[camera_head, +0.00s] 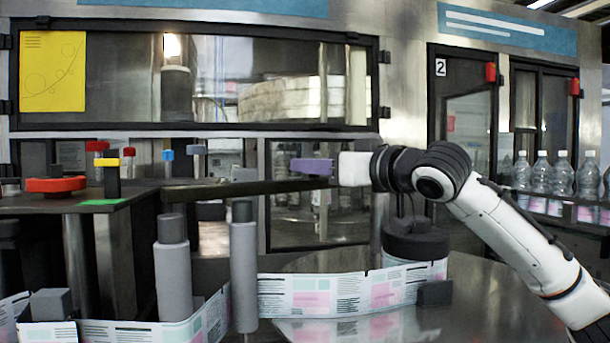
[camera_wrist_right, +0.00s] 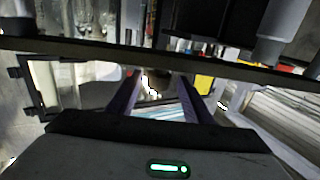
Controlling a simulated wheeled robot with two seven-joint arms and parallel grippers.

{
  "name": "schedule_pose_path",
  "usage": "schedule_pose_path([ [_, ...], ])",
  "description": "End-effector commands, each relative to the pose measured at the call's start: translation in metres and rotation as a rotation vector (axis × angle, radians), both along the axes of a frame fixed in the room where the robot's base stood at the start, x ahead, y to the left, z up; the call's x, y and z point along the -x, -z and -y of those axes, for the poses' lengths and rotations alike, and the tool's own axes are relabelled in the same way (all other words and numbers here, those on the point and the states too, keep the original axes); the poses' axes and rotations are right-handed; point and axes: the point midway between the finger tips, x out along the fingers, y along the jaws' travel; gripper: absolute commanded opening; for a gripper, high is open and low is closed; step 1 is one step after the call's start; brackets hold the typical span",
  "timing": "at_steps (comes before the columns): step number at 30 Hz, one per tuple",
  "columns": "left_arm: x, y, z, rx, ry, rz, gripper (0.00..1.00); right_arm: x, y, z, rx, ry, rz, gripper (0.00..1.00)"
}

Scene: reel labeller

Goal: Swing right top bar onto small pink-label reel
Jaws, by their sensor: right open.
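The dark top bar (camera_head: 240,188) reaches right from the machine block on the left, above the label strip. It also crosses the upper part of the right wrist view (camera_wrist_right: 70,48). My right gripper (camera_head: 300,166) has purple fingers and is just above the bar's right end in the head view. In the wrist view its fingers (camera_wrist_right: 160,80) are apart with nothing held between them; contact with the bar cannot be told. A small dark-topped reel (camera_head: 416,245) with pink-marked label stock stands right of and below the gripper. My left gripper is not in view.
The printed label strip (camera_head: 300,294) runs past two grey rollers (camera_head: 244,265) on the metal table. A red knob (camera_head: 56,184) and a yellow-topped post (camera_head: 111,178) stand on the left block. Clear bottles (camera_head: 561,174) line the right.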

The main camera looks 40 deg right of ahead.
Motion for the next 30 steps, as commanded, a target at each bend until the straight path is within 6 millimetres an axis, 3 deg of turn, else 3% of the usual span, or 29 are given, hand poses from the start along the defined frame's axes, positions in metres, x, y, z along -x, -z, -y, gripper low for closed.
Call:
schedule_pose_path([
  [1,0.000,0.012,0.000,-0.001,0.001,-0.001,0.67,0.011,0.007,0.001,0.006,0.005,-0.001,0.46],
  [3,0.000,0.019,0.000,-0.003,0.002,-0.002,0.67,0.023,0.006,-0.001,0.004,0.003,-0.001,0.46],
  [10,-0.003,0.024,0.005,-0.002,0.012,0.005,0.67,0.049,0.003,-0.004,0.001,0.000,-0.001,0.46],
  [30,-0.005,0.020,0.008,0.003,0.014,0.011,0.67,0.053,0.000,-0.004,-0.001,-0.001,-0.001,0.46],
])
